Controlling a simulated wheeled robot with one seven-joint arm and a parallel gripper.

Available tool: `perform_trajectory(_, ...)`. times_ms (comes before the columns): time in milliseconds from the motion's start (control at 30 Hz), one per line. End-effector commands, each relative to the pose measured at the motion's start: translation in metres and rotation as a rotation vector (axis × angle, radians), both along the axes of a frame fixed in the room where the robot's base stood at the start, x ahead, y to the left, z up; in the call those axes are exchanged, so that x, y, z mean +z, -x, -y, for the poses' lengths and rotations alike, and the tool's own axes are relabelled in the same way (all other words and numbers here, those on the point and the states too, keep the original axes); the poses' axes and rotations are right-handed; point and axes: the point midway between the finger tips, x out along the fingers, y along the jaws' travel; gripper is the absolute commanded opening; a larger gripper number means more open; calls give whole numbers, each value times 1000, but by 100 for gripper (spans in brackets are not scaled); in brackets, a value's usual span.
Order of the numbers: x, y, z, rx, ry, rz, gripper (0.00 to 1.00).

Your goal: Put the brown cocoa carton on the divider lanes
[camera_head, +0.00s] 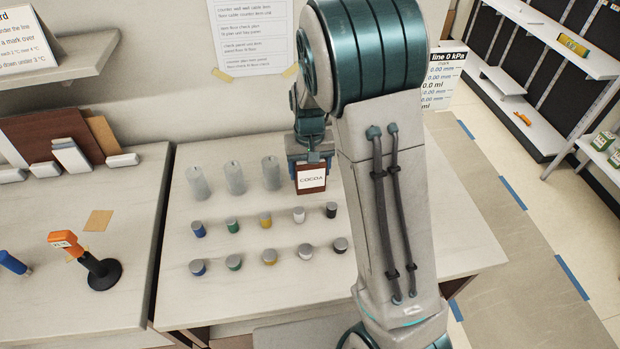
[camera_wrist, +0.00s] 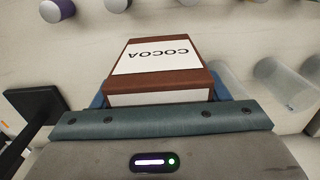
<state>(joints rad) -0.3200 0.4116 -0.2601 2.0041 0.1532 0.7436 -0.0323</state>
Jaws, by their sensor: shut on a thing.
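The brown cocoa carton (camera_head: 311,188) has a white label reading COCOA. My gripper (camera_head: 311,162) is shut on its upper part and holds it over the counter, right of the clear cylinders and behind the capped jars. Whether its bottom touches the counter I cannot tell. In the wrist view the carton (camera_wrist: 160,87) sits between the blue fingers of my gripper (camera_wrist: 160,99), label showing. I cannot pick out the divider lanes with certainty in either view.
Three clear cylinders (camera_head: 235,178) stand left of the carton. Two rows of capped jars (camera_head: 265,220) stand in front. An orange scanner on a black stand (camera_head: 92,262) and leaning boards (camera_head: 50,135) are on the left counter. Shelves (camera_head: 540,30) stand at the right.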

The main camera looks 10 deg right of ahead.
Motion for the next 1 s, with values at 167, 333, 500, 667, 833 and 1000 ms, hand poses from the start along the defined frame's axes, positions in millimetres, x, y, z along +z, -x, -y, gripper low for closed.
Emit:
perform_trajectory(167, -25, 1, 0, -2, 1, -4, 43)
perform_trajectory(333, -44, 1, 0, -1, 0, -2, 43)
perform_trajectory(500, -45, 0, 0, -1, 0, 0, 43)
perform_trajectory(667, -47, 0, 0, -1, 0, 0, 43)
perform_trajectory(833, -47, 0, 0, 0, 0, 0, 90)
perform_trajectory(1000, -47, 0, 0, 0, 0, 0, 90)
